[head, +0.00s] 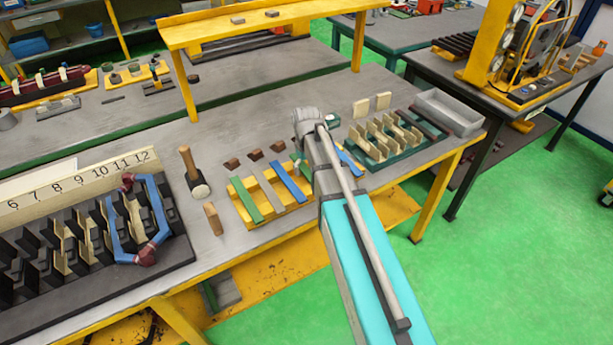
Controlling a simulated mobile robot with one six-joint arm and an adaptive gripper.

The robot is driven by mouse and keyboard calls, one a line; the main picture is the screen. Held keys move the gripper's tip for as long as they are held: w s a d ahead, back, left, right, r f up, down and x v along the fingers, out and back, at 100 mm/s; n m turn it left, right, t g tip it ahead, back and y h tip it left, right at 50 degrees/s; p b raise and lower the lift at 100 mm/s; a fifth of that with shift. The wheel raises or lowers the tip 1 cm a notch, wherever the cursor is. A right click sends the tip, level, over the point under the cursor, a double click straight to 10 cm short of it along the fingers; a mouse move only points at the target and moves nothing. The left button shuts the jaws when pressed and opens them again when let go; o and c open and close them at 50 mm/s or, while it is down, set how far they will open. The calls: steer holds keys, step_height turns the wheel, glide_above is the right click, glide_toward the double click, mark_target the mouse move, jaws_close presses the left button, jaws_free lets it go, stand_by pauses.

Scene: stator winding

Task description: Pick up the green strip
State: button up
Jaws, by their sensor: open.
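The green strip (245,200) lies in the leftmost place of a yellow slotted tray (233,205) near the front edge of the workbench. It is flat and uncovered. My arm (340,215) reaches over the bench from the lower right, to the right of the green strip, and covers part of the tray area. My gripper's fingers do not show; the arm and wrist hide them.
A numbered slotted stator fixture (70,240) fills the left. A green rack (385,145) and grey bin (450,112) are at the right.

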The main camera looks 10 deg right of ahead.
steer(key=shift+c, duration=0.3)
jaws_close()
stand_by(0.5)
